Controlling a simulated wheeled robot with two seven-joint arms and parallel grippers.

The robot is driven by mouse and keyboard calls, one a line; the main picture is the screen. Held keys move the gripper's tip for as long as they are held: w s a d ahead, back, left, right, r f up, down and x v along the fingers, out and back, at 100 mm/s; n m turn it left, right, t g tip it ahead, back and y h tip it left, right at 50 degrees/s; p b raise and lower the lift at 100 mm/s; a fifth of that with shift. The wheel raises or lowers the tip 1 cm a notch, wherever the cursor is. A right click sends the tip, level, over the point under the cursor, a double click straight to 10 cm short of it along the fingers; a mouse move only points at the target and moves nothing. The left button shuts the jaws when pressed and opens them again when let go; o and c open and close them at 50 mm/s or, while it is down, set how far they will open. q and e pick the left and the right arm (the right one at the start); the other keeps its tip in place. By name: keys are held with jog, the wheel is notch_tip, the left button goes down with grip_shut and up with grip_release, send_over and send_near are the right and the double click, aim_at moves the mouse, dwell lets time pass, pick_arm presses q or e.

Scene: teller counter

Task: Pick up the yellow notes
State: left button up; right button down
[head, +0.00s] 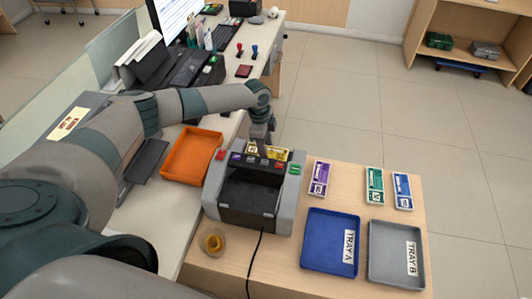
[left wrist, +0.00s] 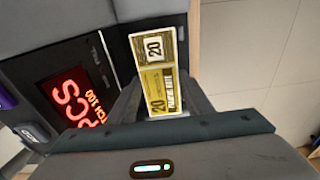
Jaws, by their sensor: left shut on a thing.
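The yellow notes (head: 254,150) are at the top of the grey note-counting machine (head: 222,176), on its far side. In the left wrist view the notes (left wrist: 155,70) are a yellow stack printed with 20. My left gripper (head: 262,141) reaches down from above onto them and is shut on the stack. In the left wrist view its fingers (left wrist: 160,108) are around the near end of the notes. The notes' far part lies against the machine, and I cannot tell whether they are clear of it. My right gripper is not in view.
Purple notes (head: 319,178), green notes (head: 375,185) and blue notes (head: 402,190) lie on the wooden table right of the machine. Blue tray A (head: 313,257) and grey tray B (head: 381,276) are empty in front. An orange tray (head: 178,165) sits left. A black cable (head: 256,262) crosses the table.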

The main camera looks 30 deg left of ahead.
aim_at(268, 152)
pick_arm(q)
notch_tip(268, 152, up, 6)
jog(key=shift+r+b, duration=0.25)
jog(key=shift+b, duration=0.8)
jog(key=shift+r, duration=0.55)
jog(key=shift+d, duration=0.1)
jog(key=s+d+r+n+t+y+b, duration=0.1)
jog(key=s+d+r+n+b, duration=0.4)
jog(key=s+d+r+n, duration=0.5)
jog(key=shift+s+d+r+n, duration=0.2)
jog(key=shift+d+r+n, duration=0.6)
jog(key=shift+r+n, duration=1.2)
jog(key=shift+w+d+f+n, duration=0.1)
jog(key=shift+d+f+n, duration=0.05)
jog(key=shift+f+n, duration=0.35)
